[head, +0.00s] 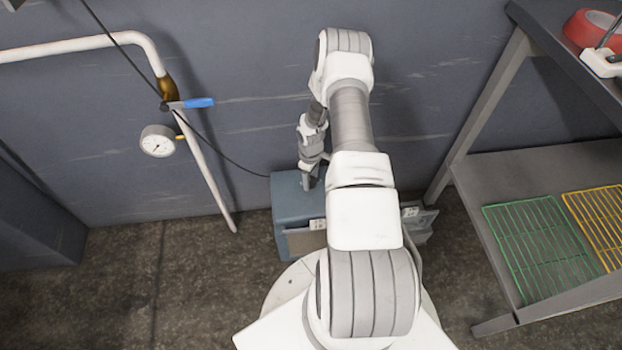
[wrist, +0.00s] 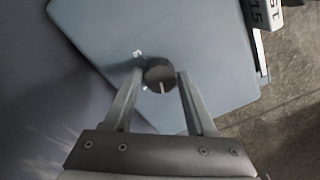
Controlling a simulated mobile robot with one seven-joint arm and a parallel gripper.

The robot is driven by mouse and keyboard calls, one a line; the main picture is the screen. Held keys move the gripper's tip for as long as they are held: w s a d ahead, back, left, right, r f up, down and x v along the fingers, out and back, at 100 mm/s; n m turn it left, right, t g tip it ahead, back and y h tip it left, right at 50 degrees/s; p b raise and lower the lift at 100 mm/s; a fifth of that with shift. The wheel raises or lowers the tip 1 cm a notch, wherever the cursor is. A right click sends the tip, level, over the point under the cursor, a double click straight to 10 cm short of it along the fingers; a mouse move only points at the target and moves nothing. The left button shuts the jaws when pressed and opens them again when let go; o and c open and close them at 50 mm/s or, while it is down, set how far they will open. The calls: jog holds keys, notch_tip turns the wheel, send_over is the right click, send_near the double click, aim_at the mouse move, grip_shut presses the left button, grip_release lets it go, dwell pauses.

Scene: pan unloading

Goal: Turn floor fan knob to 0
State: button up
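The floor fan's blue-grey casing (head: 288,215) stands on the floor against the wall, largely behind my arm in the head view. Its flat top (wrist: 205,40) fills much of the wrist view. A round dark knob (wrist: 156,73) with a pale pointer line sits on it; the line points toward the bottom of the wrist view. Small white marks, too small to read, lie by the knob's left side. My gripper (wrist: 160,75) reaches down from above, one finger on each side of the knob. The fingertips are at or very near its sides; I cannot tell whether they press on it.
A grey shelf (head: 500,185) with a green rack (head: 540,250) and a yellow rack (head: 598,215) stands to the right. A white pipe (head: 208,170) with a gauge (head: 157,141) and a blue-handled valve (head: 195,103) runs along the wall at left. The floor at left is clear.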

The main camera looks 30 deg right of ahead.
aim_at(311, 180)
jog(key=shift+o, duration=0.9)
notch_tip(311, 180, up, 17)
jog(key=p, duration=0.5)
jog(key=shift+r+p, duration=0.2)
jog(key=shift+p, duration=0.1)
